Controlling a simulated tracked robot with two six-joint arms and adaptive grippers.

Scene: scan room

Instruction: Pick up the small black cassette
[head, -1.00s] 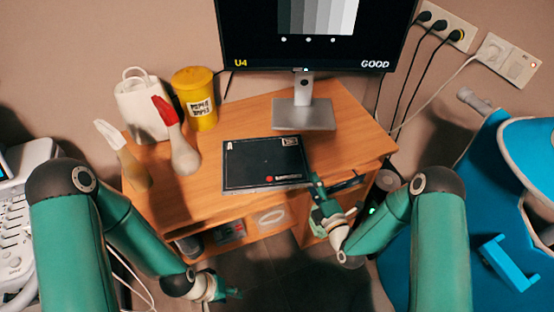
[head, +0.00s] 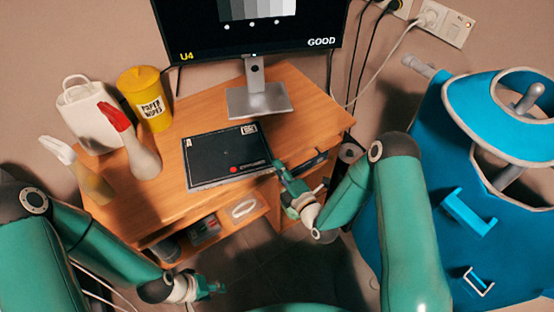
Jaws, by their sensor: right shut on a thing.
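The black cassette (head: 215,158) lies flat on the wooden desk, near its front edge. It has a white label at its far right corner and a red dot near its front edge. My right gripper (head: 281,172) is at the cassette's right front corner, shut on its edge. The fingers partly hide that corner. My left gripper (head: 214,288) is low in front of the desk, well away from the cassette, and too small to tell if it is open.
A monitor (head: 258,92) stands behind the cassette on the wooden desk (head: 300,112). A yellow wipes tub (head: 146,98), a white container (head: 88,115) and two spray bottles (head: 140,150) stand at the left. A blue chair-like unit (head: 425,165) is at the right. Shelves below hold small items.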

